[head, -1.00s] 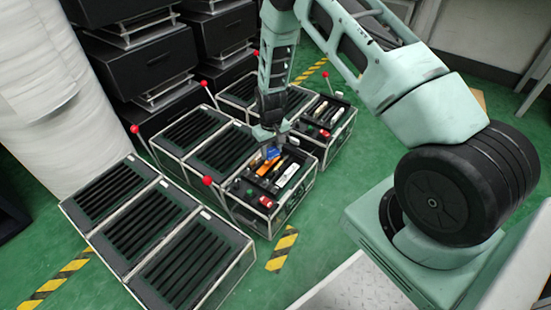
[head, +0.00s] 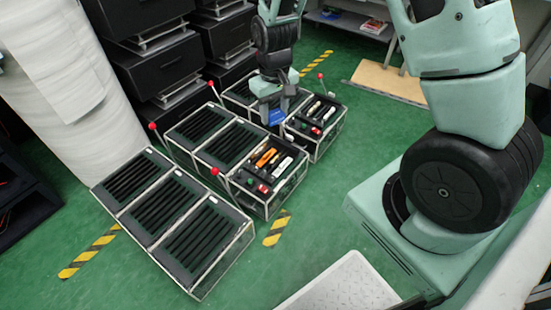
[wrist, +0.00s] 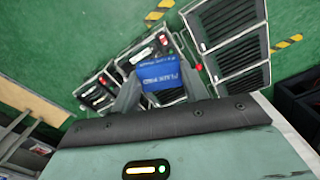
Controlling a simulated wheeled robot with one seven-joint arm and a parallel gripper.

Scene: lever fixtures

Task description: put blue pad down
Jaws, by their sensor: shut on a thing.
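The blue pad (head: 277,117) is held by my gripper (head: 272,110) in the head view. It appears to hang beside the far tool case (head: 318,138) and behind the near tool case (head: 281,197). In the wrist view the blue pad (wrist: 160,76), with pale lettering, sits between the two grey fingers of my gripper (wrist: 158,84). The gripper is shut on it. The pad's height above the cases cannot be told exactly. It hides part of the cases below it in the wrist view.
Slatted black units (head: 180,222) in clear frames stand left of the tool cases. Levers with red knobs (head: 214,171) rise beside the units. The near case holds an orange tool (head: 265,157) and a white one (head: 282,167). Green floor (head: 330,210) is clear in front.

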